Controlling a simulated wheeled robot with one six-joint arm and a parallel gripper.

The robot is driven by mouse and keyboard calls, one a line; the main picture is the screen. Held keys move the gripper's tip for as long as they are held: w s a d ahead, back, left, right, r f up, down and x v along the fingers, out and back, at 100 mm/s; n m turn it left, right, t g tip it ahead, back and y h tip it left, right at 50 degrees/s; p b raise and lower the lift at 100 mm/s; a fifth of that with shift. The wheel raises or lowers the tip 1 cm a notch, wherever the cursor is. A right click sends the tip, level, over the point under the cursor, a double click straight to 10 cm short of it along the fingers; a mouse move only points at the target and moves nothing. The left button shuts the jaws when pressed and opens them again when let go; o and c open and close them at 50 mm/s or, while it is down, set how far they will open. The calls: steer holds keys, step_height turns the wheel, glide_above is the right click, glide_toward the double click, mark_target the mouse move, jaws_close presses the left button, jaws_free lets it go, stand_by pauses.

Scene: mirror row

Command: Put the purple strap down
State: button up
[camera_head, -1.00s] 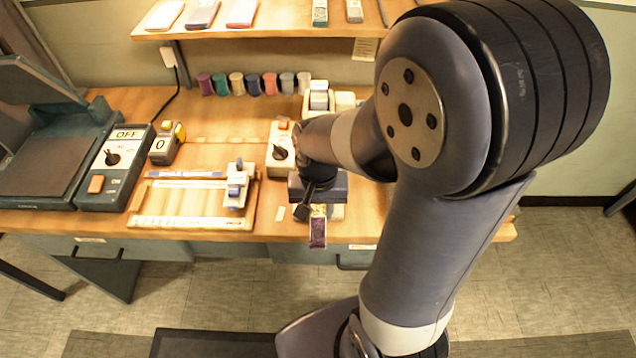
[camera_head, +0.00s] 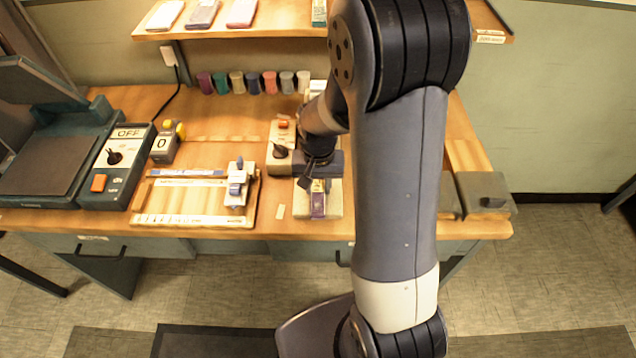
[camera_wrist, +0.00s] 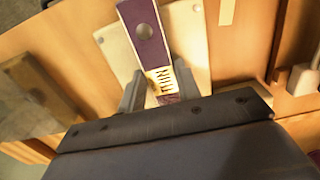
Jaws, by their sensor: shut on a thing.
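The strap's purple end sticks out from the fingers towards the table's front. A cream plate (camera_wrist: 186,40) lies under the strap; its pale edge also shows in the head view (camera_head: 335,206). I cannot tell whether the strap touches the plate.
A switch box (camera_head: 280,140) stands just left of my gripper. A wooden board with a slider (camera_head: 237,190) lies further left. Several coloured spools (camera_head: 252,84) line the back. A grey block (camera_head: 485,192) sits at the right end, and my arm hides part of the bench.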

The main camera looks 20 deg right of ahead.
mark_target(318, 189)
steer(key=shift+f, duration=0.15)
steer(key=o, duration=1.1)
steer(key=shift+c, duration=0.2)
step_height(318, 189, up, 12)
steer(key=shift+r, duration=0.2)
